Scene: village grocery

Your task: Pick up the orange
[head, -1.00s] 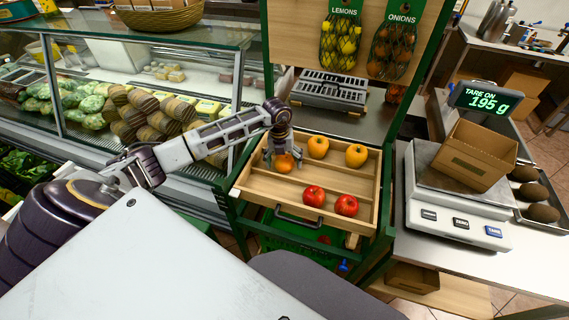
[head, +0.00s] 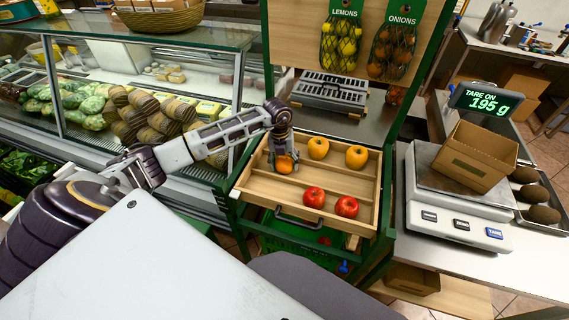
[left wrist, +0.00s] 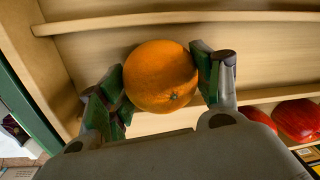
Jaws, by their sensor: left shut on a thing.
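My left gripper (left wrist: 163,78) has green and dark pads there. I cannot tell whether the orange still touches the tray floor. My right gripper is not in view.
The wooden tray (head: 262,204) also holds two yellow-orange apples (head: 318,148) at the back and two red apples (head: 314,197) in the front compartment. A scale (head: 455,205) with an open cardboard box (head: 475,157) stands to the right. A glass display case (head: 150,85) stands at the left.

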